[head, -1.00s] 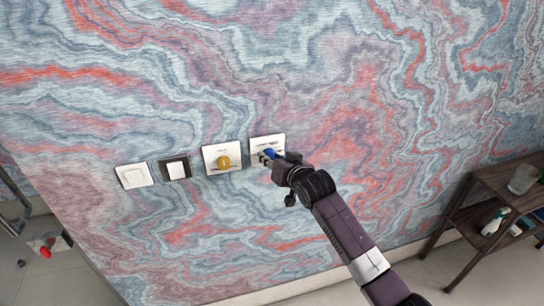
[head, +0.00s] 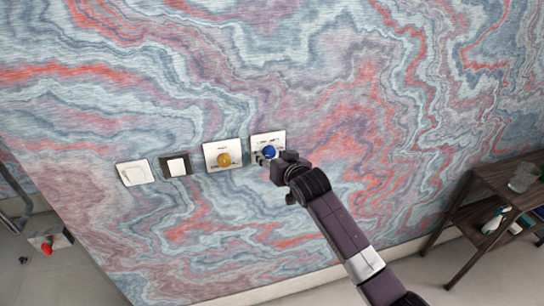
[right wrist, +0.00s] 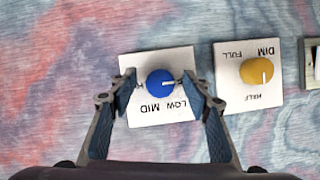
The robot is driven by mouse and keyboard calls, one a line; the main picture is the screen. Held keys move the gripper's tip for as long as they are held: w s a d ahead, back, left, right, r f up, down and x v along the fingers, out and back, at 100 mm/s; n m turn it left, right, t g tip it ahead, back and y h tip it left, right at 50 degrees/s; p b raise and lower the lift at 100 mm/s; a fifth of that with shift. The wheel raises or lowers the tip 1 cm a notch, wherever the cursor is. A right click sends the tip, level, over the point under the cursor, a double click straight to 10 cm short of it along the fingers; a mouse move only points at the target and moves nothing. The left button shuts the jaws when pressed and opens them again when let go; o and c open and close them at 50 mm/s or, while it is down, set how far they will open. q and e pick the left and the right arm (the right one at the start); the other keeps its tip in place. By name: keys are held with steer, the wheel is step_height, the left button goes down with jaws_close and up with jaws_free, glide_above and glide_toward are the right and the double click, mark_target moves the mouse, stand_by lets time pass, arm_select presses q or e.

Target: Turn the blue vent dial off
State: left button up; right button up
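The blue vent dial (head: 269,152) sits on a white plate (head: 278,138) on the wall, rightmost in the row. In the right wrist view, the blue dial (right wrist: 158,84) shows upside-down labels LOW and MID below it. Its white pointer line points to the picture's right, toward a label partly covered by a finger. My right gripper (right wrist: 161,83) is open, one finger on each side of the dial, with visible gaps. In the head view, my right gripper (head: 266,157) is at the plate's lower part. My left gripper is not in view.
A yellow dim dial (head: 224,160) on a white plate is left of the blue one. Further left are a black-framed switch (head: 176,166) and a white switch (head: 134,173). A dark shelf (head: 480,205) stands at right. The wall above is clear.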

steer(key=shift+r, duration=0.15)
steer(key=v, duration=1.2)
steer(key=shift+f, duration=0.2)
steer(key=s+d+f+g+h+b, duration=0.1)
steer(key=s+d+f+b, duration=0.15)
steer(key=f, duration=1.05)
steer(key=s+d+f+g+h+b, duration=0.1)
steer(key=s+d+f+g+b, duration=0.15)
steer(key=f, duration=1.05)
steer(key=s+d+f+g+b, duration=0.1)
steer(key=s+d+f, duration=0.15)
steer(key=f, duration=1.05)
steer(key=s+d+f+g+h+b, duration=0.1)
steer(key=s+d+f+b, duration=0.15)
steer(key=s+f, duration=0.65)
steer(key=s+d+f+g+h+b, duration=0.1)
steer(key=s+d+f+g, duration=0.15)
steer(key=s+f, duration=0.6)
steer(key=s+d+f+g+b, duration=0.1)
steer(key=s+d+f+b, duration=0.1)
steer(key=s+f, duration=0.8)
steer(key=s+d+f+g+b, duration=0.2)
steer(key=s+f, duration=0.9)
steer(key=s, duration=1)
steer(key=shift+s+d+n+g+b, duration=0.3)
steer(key=shift+s+d+n+b, duration=0.15)
steer(key=shift+d, duration=0.45)
